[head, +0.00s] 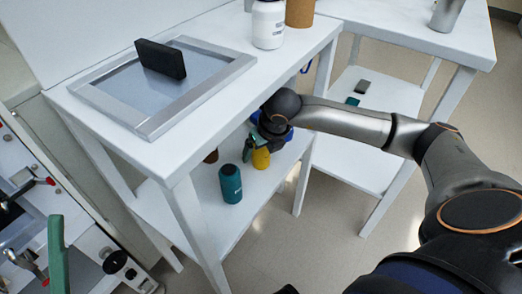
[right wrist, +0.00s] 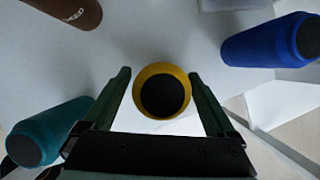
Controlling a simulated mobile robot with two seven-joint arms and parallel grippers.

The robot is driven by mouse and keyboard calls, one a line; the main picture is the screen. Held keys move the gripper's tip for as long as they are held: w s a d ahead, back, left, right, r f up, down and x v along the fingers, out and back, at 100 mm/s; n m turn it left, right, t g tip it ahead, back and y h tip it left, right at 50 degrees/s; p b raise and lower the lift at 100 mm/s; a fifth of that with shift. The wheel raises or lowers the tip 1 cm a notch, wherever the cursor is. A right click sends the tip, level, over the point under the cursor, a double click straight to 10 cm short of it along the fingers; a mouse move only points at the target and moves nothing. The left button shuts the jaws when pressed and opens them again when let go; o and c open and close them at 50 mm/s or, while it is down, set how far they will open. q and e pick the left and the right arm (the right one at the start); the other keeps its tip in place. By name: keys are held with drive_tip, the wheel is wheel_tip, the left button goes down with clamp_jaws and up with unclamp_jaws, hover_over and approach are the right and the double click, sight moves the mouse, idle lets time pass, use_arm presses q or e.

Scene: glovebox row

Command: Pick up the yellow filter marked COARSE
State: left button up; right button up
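The yellow filter (head: 261,159) stands upright on the lower shelf of the white table. In the right wrist view its yellow rim (right wrist: 138,93) and dark top show from above. Its marking is not readable. My right gripper (head: 255,146) is lowered over it. In the right wrist view the green fingers of that gripper (right wrist: 162,90) stand on both sides of the filter, open. I cannot tell whether either finger touches it. A green bar at the lower left of the head view looks like a finger of my left gripper (head: 58,250); the rest is out of frame.
A teal bottle-like filter (head: 231,184) stands close by on the shelf (head: 205,232). A blue one (right wrist: 265,42) and a brown one (right wrist: 75,10) are also near. A table leg stands in front.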

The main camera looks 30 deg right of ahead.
clamp_jaws()
idle(0.5)
